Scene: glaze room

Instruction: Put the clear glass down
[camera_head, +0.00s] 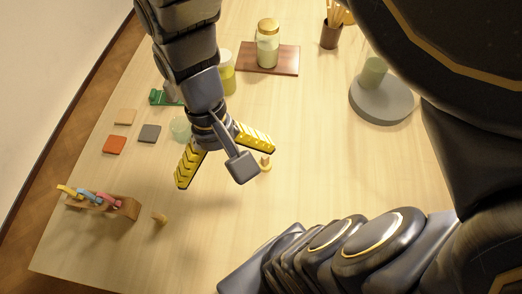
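A pale, greenish see-through glass (180,128) shows just left of my wrist, partly hidden by it. It appears to stand on the table, and I cannot tell for sure that it is the clear glass. My gripper (227,168) is over the middle left of the table, in front of this glass. Its two yellow-padded fingers are spread wide, and I see nothing held between them. Another glass (228,75) with yellow-green contents stands farther back, partly behind my arm.
A lidded jar (267,50) stands on a brown board (287,59). A grey round stand (382,103) bears a green cup (374,71). Coloured tiles (115,145) and a wooden rack (126,207) are at left. Small wooden pieces (160,217) lie nearby.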

